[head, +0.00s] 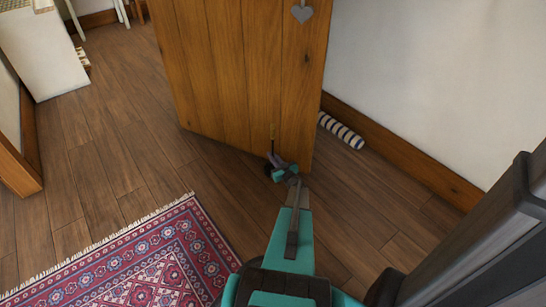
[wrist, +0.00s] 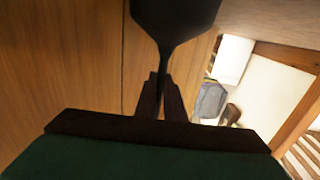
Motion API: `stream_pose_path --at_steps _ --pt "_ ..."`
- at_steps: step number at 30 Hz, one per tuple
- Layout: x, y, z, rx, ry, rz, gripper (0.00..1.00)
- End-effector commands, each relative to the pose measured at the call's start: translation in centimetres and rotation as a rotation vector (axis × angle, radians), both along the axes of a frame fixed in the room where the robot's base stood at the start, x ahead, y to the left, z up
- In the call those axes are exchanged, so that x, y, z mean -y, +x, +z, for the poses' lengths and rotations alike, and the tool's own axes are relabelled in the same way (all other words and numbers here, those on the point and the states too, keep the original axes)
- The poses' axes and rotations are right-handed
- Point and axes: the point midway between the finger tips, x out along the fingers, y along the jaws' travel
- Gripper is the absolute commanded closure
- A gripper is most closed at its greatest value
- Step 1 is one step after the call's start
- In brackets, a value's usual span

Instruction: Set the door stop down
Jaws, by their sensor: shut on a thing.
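My gripper (head: 277,163) is low in front of the wooden door (head: 235,75), near its bottom edge. In the wrist view the fingers (wrist: 164,88) are closed on the narrow neck of a dark thing, which I take to be the door stop (wrist: 175,17). It widens away from the fingers and runs out of the top of that view. In the head view the held thing is small and mostly hidden by the gripper. I cannot tell whether it touches the floor or the door.
A blue-and-cream striped roll (head: 340,131) lies along the skirting right of the door. A red patterned rug (head: 150,262) covers the lower left floor. Bare wood floor (head: 110,165) is clear to the left. A white piece of furniture (head: 42,52) stands at the upper left.

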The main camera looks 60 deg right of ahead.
Motion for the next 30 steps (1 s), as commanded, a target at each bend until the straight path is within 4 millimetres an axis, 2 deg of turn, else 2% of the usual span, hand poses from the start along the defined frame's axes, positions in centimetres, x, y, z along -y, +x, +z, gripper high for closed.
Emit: stream_pose_path --at_steps 7,23,24,26,27,30 --pt "0.1 0.1 -2.0 0.007 -0.002 0.001 1.00" --pt "0.0 0.1 -2.3 0.008 -0.003 0.002 1.00" --pt "0.0 0.0 -2.7 0.000 0.000 0.000 0.86" --pt "0.0 0.0 -2.7 0.000 0.000 0.001 0.76" --pt "0.0 0.0 -2.7 0.000 0.000 0.001 0.72" --pt "-0.1 0.0 -2.7 0.000 0.000 0.001 0.72"
